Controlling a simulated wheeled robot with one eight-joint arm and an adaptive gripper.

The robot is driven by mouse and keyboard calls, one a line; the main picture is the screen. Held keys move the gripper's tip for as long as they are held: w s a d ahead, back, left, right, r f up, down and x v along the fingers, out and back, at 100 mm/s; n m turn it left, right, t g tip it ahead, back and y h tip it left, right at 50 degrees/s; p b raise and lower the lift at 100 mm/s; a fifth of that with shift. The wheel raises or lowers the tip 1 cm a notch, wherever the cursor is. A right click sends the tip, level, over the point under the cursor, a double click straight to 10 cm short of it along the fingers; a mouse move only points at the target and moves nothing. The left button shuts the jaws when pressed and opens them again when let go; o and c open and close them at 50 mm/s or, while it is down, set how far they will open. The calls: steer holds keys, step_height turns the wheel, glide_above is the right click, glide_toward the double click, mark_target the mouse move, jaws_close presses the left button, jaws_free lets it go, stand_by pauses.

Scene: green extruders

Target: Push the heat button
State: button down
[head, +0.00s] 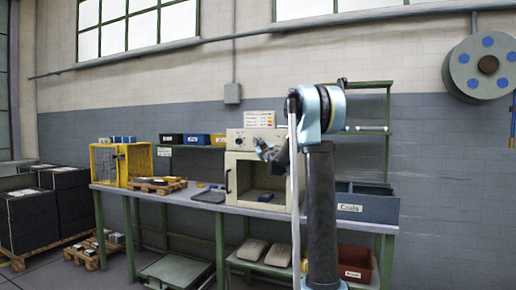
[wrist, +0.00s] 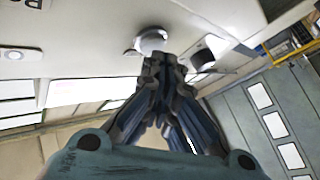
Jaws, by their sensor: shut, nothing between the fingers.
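The beige oven (head: 232,150) stands on the bench in the head view, with its control strip above the door. In the wrist view its pale panel (wrist: 90,35) fills the upper left. A round silver button or knob (wrist: 151,40) sits just beyond my fingertips. A white round button (wrist: 215,45) and a dark knob (wrist: 202,61) are to its right. I cannot read which is the heat button. My gripper (wrist: 168,62) is shut and empty, its tips at or very near the silver one; contact is unclear. In the head view my gripper (head: 262,148) is in front of the oven's upper part.
The grey bench (head: 190,199) carries a yellow crate (head: 103,165) at left and a dark Coils bin (head: 365,207) at right. Small bins (head: 195,140) line the shelf behind. A red bin (head: 354,265) sits below. My arm hides the oven's right side.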

steer(key=s+a, duration=0.1)
steer(key=s, duration=0.2)
steer(key=s+a, duration=0.1)
steer(key=s, duration=0.1)
steer(key=shift+s+a, duration=0.2)
steer(key=shift+a, duration=0.1)
stand_by(0.5)
steer(key=s+d+f+m+g+h, duration=0.35)
steer(key=s+d+f, duration=0.25)
steer(key=s+f, duration=0.3)
steer(key=s+d+f+m+g+h, duration=0.35)
steer(key=s+d+f, duration=0.35)
steer(key=s, duration=0.5)
steer(key=s+f+g, duration=0.3)
steer(key=s+f, duration=0.5)
steer(key=s, duration=0.4)
steer(key=s+f+m+g, duration=0.1)
steer(key=s+f+g, duration=0.3)
steer(key=s+f, duration=0.5)
steer(key=s+f+g, duration=0.4)
steer(key=s+f, duration=0.5)
steer(key=s, duration=0.7)
steer(key=shift+a+f+m+y, duration=0.2)
steer(key=shift+a+m+y, duration=0.2)
